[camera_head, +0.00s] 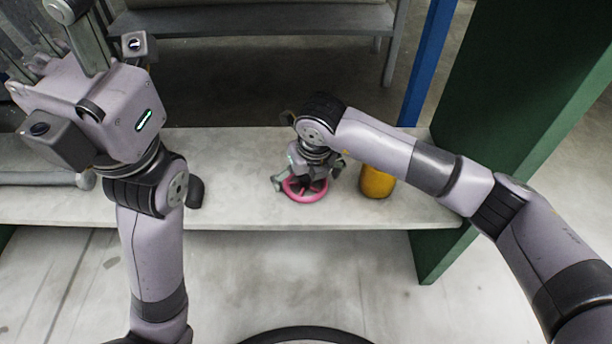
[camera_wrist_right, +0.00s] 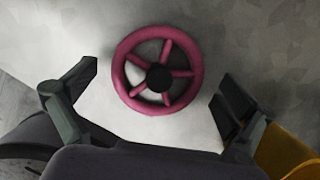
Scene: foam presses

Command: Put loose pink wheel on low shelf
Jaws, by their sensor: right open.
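The pink wheel (camera_head: 306,195), with spokes and a dark hub, lies flat on the low grey shelf (camera_head: 250,206). It shows whole in the right wrist view (camera_wrist_right: 157,71). My right gripper (camera_head: 306,182) is just over the wheel, pointing down. In the right wrist view its two fingers (camera_wrist_right: 150,100) are spread wide, with the wheel between and beyond them, and nothing is held. My left gripper (camera_head: 85,25) is raised at the upper left, above the shelf; its fingers are partly cut off by the frame's top edge.
A yellow object (camera_head: 376,183) stands on the shelf just right of my right gripper; it also shows in the right wrist view (camera_wrist_right: 285,152). A green upright panel (camera_head: 515,85) and a blue post (camera_head: 428,60) bound the right. A grey bar (camera_head: 40,178) lies on the shelf's left.

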